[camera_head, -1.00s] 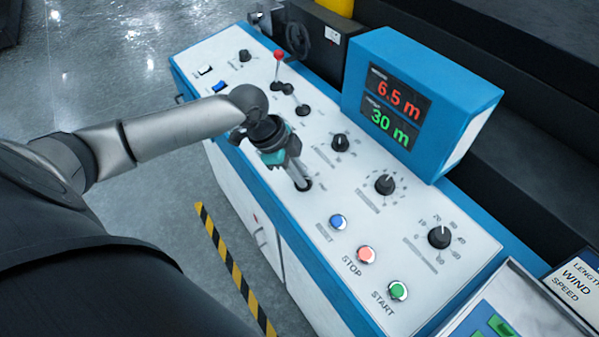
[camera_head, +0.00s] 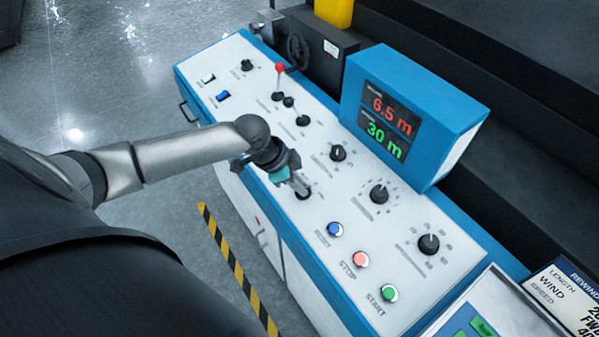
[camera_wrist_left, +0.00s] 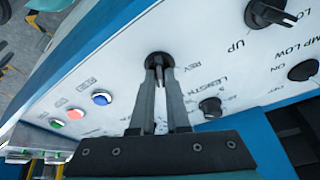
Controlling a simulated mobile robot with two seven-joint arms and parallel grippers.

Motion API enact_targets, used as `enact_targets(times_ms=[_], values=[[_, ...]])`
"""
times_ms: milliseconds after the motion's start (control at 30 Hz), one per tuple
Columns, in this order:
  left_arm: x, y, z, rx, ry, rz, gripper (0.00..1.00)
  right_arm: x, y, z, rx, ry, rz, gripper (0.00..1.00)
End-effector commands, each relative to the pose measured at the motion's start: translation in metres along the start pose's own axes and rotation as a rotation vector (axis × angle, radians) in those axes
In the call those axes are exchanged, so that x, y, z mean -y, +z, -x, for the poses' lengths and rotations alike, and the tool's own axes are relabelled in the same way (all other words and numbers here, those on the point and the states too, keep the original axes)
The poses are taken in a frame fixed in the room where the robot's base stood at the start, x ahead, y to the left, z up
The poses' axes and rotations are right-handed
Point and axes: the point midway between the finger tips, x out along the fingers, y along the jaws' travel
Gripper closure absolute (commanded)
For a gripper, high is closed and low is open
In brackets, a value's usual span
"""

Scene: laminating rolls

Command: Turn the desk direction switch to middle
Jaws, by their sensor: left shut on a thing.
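The white control desk (camera_head: 262,128) with blue edges runs diagonally through the head view. The direction switch (camera_wrist_left: 159,59) is a black round knob on the panel, with "REV" printed beside it in the left wrist view. My left gripper (camera_head: 303,192) reaches down onto this knob, and in the wrist view its two fingers (camera_wrist_left: 160,72) are shut on it. In the head view the fingers cover much of the knob, so its pointing direction is hidden. My right gripper is in neither view.
Blue (camera_head: 335,229), red (camera_head: 361,260) and green (camera_head: 390,292) buttons sit in front of the switch. Black dials (camera_head: 338,153) and a red-tipped lever (camera_head: 280,68) stand on the panel. A blue display box (camera_head: 430,115) rises at the back edge.

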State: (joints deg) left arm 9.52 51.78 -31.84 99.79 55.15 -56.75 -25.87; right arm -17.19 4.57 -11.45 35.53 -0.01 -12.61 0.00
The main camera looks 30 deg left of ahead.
Motion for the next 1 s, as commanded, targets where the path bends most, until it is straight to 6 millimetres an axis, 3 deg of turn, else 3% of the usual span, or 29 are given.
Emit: enact_targets(times_ms=[33, 100, 400, 700, 1000], values=[[-0.002, -0.002, 0.005, 0.002, -0.006, 0.044, 1.00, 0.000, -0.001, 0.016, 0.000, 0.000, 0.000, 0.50], [-0.002, -0.002, 0.005, 0.002, -0.022, 0.103, 1.00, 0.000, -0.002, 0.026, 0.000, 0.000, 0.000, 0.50], [-0.003, -0.002, 0.003, 0.002, -0.082, 0.319, 1.00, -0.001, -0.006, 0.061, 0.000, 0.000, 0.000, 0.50], [-0.003, -0.001, 0.001, 0.001, -0.118, 0.441, 1.00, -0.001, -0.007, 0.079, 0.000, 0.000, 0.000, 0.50], [-0.002, 0.000, -0.001, 0.000, -0.128, 0.471, 1.00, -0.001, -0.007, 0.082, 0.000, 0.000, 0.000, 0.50]])
